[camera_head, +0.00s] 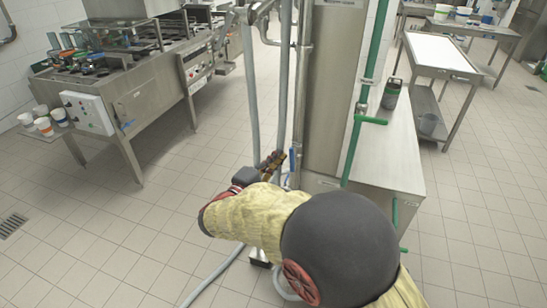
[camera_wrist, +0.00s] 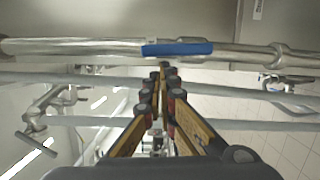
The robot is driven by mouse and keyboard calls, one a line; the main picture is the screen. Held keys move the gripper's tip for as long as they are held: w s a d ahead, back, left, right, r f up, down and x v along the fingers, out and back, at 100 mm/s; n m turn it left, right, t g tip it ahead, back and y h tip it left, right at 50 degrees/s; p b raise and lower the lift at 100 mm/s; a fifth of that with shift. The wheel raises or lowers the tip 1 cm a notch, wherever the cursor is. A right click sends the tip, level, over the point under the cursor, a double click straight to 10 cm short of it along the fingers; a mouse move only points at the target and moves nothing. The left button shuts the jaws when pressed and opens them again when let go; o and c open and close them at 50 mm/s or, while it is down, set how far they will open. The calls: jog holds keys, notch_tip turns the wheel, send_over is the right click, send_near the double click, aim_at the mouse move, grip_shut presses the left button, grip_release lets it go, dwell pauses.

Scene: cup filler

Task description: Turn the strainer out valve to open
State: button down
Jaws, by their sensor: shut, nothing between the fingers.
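A blue lever handle (camera_wrist: 177,47) lies along a horizontal steel pipe (camera_wrist: 80,48) in the wrist view, parallel to the pipe. No label shows that it is the strainer out valve. My gripper (camera_wrist: 165,72) has its yellow and black fingers drawn together, with the tips just below the blue handle in the picture. Whether they touch it I cannot tell. In the head view my gripper (camera_head: 272,163) is beside the steel cabinet, and a small blue piece (camera_head: 290,180) shows just right of it. My arm hides part of the piping there.
Grey hoses (camera_head: 252,90) hang left of the steel cabinet (camera_head: 333,90). A green pipe (camera_head: 371,60) with a green handle (camera_head: 371,120) runs at its right. Another pipe fitting with a handle (camera_wrist: 40,143) is at left in the wrist view. The floor at left is open.

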jog(key=shift+s+d+r+m+b, duration=0.15)
jog(key=shift+s+d+m+b, duration=0.1)
jog(key=shift+d+m+b, duration=0.5)
jog(key=shift+a, duration=0.25)
